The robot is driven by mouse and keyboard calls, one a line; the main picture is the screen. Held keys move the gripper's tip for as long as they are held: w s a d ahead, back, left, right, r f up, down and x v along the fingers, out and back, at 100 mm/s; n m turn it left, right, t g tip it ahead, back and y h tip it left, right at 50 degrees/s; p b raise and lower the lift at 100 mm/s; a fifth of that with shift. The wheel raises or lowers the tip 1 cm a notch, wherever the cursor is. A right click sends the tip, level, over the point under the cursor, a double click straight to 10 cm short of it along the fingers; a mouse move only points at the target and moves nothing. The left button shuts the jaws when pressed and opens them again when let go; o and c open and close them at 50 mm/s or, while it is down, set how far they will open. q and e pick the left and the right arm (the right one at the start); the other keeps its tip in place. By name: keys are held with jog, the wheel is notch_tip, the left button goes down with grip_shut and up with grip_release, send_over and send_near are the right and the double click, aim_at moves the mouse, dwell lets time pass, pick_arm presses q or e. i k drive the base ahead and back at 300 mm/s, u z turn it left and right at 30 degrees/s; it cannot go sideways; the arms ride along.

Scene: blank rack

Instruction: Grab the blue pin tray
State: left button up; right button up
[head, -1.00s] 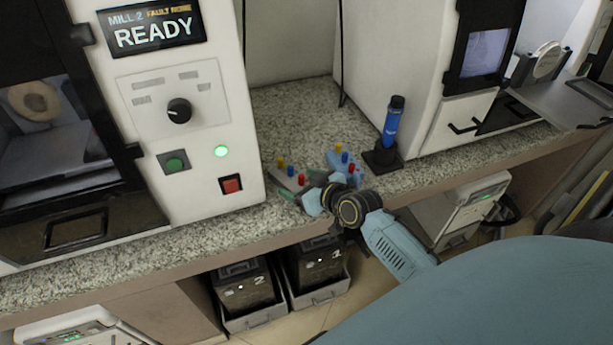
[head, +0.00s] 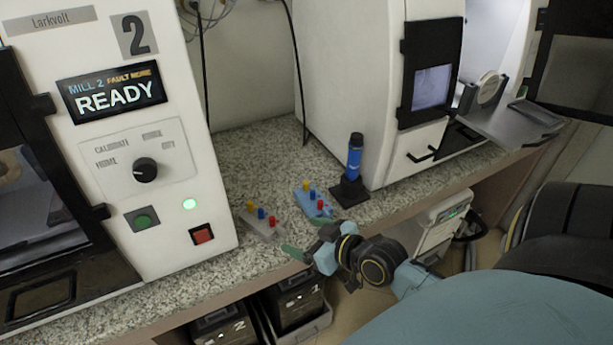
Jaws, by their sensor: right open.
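The blue pin tray (head: 310,203) lies on the speckled counter, with yellow, blue and red pins standing in it. A similar pale grey pin tray (head: 262,229) with the same pin colours lies to its left. My right gripper (head: 306,243) is open and empty at the counter's front edge, just in front of the two trays. Its green-tipped finger is near the grey tray, and the other finger is close to the blue tray's near end. I cannot tell whether either finger touches a tray. My left gripper is not in view.
A blue cylindrical tool stands in a black holder (head: 350,190) right of the blue tray. A white mill (head: 150,120) stands left and another white machine (head: 350,90) right. The counter (head: 255,155) behind the trays is clear. Black bins (head: 298,303) sit below.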

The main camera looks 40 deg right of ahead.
aim_at(315, 203)
jog(key=z, duration=1.4)
